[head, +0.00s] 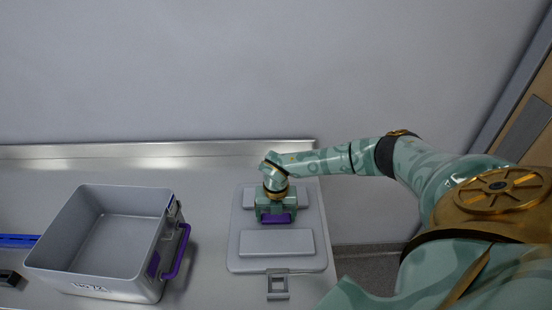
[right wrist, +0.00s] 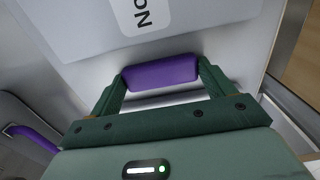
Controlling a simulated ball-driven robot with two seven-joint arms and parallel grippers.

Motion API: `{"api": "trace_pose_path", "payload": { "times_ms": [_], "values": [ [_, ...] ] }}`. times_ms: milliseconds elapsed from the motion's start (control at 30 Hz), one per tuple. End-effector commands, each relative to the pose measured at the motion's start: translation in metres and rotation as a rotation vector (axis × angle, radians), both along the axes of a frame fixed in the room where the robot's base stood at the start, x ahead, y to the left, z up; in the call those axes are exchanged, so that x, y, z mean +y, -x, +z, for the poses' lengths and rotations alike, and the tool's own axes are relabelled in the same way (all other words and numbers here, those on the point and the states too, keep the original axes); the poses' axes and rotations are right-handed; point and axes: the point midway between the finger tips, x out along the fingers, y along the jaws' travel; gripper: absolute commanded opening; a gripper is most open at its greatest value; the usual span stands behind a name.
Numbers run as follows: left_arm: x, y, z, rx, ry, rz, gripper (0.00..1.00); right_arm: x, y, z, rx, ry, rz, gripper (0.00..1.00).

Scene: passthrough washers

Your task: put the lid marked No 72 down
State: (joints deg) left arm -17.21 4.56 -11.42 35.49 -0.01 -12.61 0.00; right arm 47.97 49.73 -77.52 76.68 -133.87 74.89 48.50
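The grey lid (head: 278,243) is level at the right part of the counter, with raised panels and a latch at its front edge. I cannot tell whether it touches the counter. My right gripper (head: 277,217) is over the lid's middle, its fingers at the two ends of the purple handle (right wrist: 160,73). The handle fills the space between the fingertips. In the right wrist view a white label on the lid (right wrist: 75,25) reads "No"; its number is cut off. My left gripper is not in view.
An open, empty grey box (head: 105,240) with a purple side handle and a label that seems to read No 72 stands left on the metal counter (head: 205,225). A blue bar (head: 18,240) lies at far left. The counter's right edge is close to the lid. A wall rises behind.

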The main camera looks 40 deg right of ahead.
Motion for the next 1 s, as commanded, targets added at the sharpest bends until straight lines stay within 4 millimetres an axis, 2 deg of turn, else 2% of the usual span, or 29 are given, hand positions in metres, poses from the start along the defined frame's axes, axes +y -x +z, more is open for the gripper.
{"api": "trace_pose_path", "payload": {
  "times_ms": [33, 67, 367, 467, 800, 1000],
  "values": [
    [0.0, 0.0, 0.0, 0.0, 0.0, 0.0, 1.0, 0.0, 0.0, 0.0, 0.0, 0.0, 0.0, 0.93],
    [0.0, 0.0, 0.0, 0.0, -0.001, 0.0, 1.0, 0.0, 0.0, 0.0, 0.0, 0.0, 0.0, 1.0],
    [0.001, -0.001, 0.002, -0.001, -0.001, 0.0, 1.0, 0.0, 0.0, 0.006, -0.001, 0.0, 0.0, 1.0],
    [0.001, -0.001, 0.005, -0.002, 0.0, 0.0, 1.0, 0.0, -0.001, 0.022, -0.003, 0.0, 0.0, 1.0],
    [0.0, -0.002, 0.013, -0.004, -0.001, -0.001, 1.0, -0.001, -0.001, 0.098, -0.004, 0.0, 0.001, 1.0],
    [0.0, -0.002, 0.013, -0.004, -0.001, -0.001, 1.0, 0.0, 0.0, 0.12, -0.001, 0.0, 0.001, 1.0]
  ]
}}
